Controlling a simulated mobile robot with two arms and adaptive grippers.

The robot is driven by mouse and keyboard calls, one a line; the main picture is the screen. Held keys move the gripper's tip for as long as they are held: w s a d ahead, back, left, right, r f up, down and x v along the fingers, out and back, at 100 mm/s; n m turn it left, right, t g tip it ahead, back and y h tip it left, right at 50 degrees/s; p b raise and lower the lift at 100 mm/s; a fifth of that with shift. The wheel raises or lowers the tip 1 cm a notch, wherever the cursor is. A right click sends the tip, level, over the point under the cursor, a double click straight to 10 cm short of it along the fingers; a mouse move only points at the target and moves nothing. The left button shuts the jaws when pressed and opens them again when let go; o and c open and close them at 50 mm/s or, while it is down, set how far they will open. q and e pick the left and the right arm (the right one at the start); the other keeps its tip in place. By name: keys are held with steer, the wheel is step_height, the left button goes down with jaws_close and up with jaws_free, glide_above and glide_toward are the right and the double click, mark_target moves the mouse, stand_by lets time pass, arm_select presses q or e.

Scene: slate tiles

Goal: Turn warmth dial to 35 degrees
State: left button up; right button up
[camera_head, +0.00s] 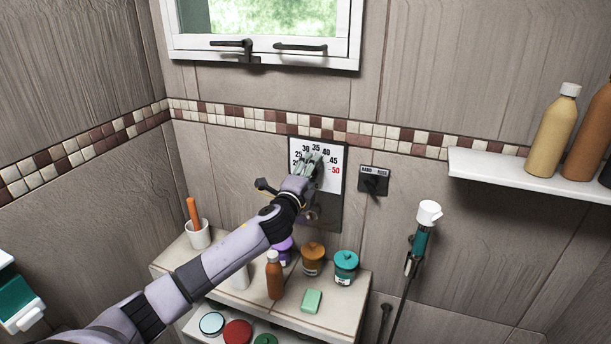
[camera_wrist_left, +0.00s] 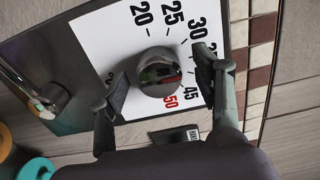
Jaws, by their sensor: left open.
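The warmth dial's white scale plate (camera_head: 337,183) is on the tiled wall below the window, with black numbers and a red 50. In the left wrist view the plate (camera_wrist_left: 110,50) carries a dark, shiny round knob (camera_wrist_left: 158,72). My left gripper (camera_head: 310,166) is in front of the dial and hides the knob in the head view. In the wrist view the gripper (camera_wrist_left: 162,79) is open, one finger on each side of the knob, with gaps visible. One finger covers the numbers between 30 and 45. I cannot tell where the knob points. My right gripper is not in view.
A metal spout (camera_wrist_left: 45,98) sticks out below the scale. A small black switch (camera_head: 374,184) is right of the dial. A ledge below holds jars and bottles (camera_head: 275,276). A hand shower (camera_head: 418,245) and a white shelf (camera_head: 520,173) are at the right.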

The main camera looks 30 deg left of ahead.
arm_select(q)
steer(key=v, duration=1.1)
steer(key=shift+s, duration=0.4)
steer(key=shift+d, duration=0.1)
